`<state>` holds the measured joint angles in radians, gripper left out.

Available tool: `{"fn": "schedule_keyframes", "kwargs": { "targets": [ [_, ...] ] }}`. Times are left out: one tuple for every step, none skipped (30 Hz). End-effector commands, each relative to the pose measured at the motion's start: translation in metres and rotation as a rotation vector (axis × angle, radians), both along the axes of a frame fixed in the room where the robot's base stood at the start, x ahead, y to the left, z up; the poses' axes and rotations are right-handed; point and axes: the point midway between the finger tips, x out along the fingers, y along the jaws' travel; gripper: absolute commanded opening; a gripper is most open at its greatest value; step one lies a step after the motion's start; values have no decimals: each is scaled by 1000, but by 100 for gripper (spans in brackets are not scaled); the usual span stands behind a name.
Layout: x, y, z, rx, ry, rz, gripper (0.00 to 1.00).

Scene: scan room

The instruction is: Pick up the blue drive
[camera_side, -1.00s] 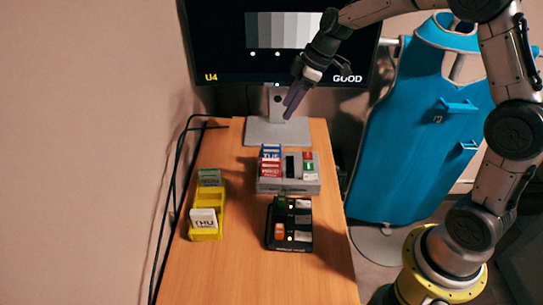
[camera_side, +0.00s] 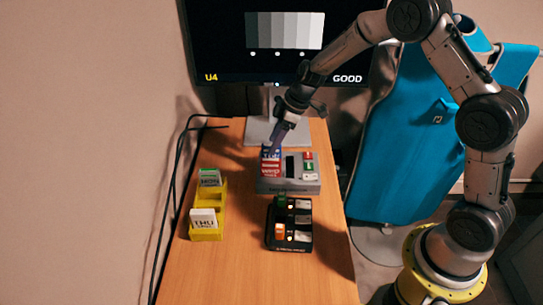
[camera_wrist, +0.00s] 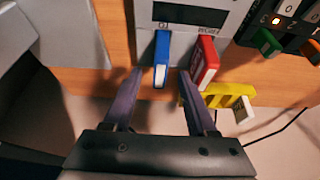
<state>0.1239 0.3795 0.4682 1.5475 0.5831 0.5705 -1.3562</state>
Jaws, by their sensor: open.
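The blue drive (camera_wrist: 162,54) stands in the grey dock (camera_wrist: 187,33), beside a red drive (camera_wrist: 206,62). In the side view the blue drive (camera_side: 271,154) is at the dock's back left and partly covered by my fingers. My gripper (camera_side: 277,148) points down at it from above. In the wrist view my gripper (camera_wrist: 162,75) is open, with one purple finger on each side of the blue drive's outer end. The right finger lies in the narrow space by the red drive. I cannot tell whether either finger touches a drive.
A black tray (camera_side: 290,243) with small pieces stands in front of the dock (camera_side: 288,187). A yellow rack (camera_side: 207,236) with cards is at the left. The monitor stand's base (camera_side: 262,135) is close behind the dock. The table's front is clear.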

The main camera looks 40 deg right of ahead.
Motion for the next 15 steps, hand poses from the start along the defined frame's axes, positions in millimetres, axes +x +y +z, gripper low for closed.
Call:
{"fn": "schedule_keyframes", "kwargs": {
  "targets": [
    [2,3,-8,0,1,1,57],
    [3,4,-11,-1,1,2,57],
    [4,5,-15,0,2,2,57],
    [5,6,-17,0,1,1,57],
    [6,6,-19,0,0,0,57],
    [6,6,-21,-1,-1,1,57],
    [7,6,-21,-1,-1,1,57],
    [7,7,-22,-1,-1,1,57],
    [7,7,-22,-1,-1,1,57],
    [7,7,-22,-1,-1,1,57],
    [7,7,-22,-1,-1,1,57],
    [7,7,-22,-1,-1,1,57],
    [7,7,-22,-1,-1,1,57],
    [7,7,-22,-1,-1,1,56],
    [7,7,-22,-1,-1,1,48]
  ]
}}
